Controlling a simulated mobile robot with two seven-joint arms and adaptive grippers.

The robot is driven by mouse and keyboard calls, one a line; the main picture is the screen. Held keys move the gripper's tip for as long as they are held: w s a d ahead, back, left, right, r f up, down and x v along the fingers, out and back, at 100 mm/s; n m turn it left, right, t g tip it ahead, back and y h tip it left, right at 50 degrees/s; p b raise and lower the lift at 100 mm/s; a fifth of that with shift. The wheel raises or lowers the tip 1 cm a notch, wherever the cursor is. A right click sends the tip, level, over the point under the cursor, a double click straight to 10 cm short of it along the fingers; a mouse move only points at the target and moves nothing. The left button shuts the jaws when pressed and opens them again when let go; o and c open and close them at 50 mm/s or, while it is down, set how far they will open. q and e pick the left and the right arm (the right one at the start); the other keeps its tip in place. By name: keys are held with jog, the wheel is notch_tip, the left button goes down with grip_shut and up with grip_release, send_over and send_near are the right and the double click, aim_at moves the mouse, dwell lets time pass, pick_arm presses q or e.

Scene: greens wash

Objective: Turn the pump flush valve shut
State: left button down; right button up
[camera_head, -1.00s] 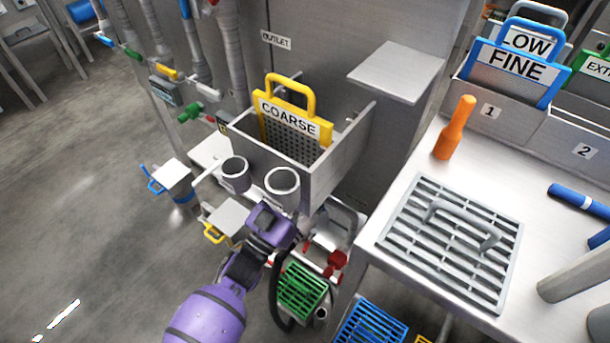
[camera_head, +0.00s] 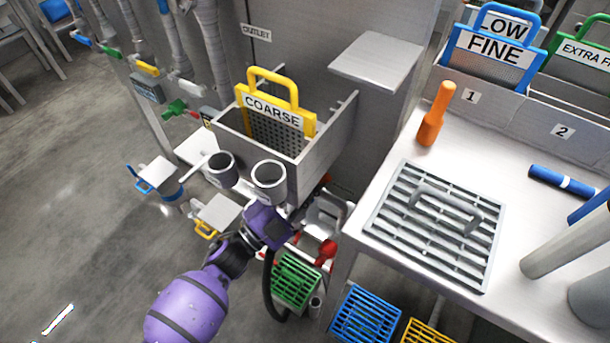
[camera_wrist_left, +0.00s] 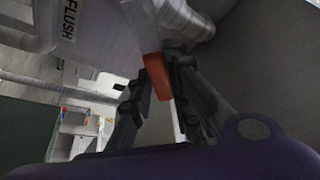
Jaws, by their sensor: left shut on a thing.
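The flush valve's orange-red handle (camera_wrist_left: 157,76) shows in the left wrist view, beside a grey pipe body with a label reading FLUSH (camera_wrist_left: 69,20). The dark fingers of my left gripper (camera_wrist_left: 160,88) are shut on this handle, one on each side. In the head view my purple left gripper (camera_head: 266,226) is just below the round open pipe end (camera_head: 269,176) at the front of the metal box. There its fingers and the valve handle are hidden by the wrist. My right gripper is not in view.
A metal box (camera_head: 322,160) holds the yellow COARSE screen (camera_head: 272,116). A green grate (camera_head: 296,280) and a red knob (camera_head: 325,252) are close to my wrist. A bench (camera_head: 400,150) with a grey grate (camera_head: 385,215) stands at right. Open floor lies left.

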pick_arm(q)
jog(key=shift+s+d+f+m+g+y+p, duration=0.25)
jog(key=shift+f+m+g, duration=0.45)
jog(key=shift+m, duration=0.9)
jog(key=shift+s+d+f+m+g+y+p, duration=0.1)
jog(key=shift+d+f+m+g+y+p, duration=0.2)
jog(key=shift+f+m, duration=0.95)
jog(key=shift+s+d+f+m+g+y+p, duration=0.2)
jog(key=shift+f+m+g+y+p, duration=0.3)
jog(key=shift+m, duration=1.45)
jog(key=c, duration=1.6)
grip_release()
jog(key=shift+c, duration=0.2)
jog(key=shift+a, duration=0.1)
jog(key=v, duration=1.2)
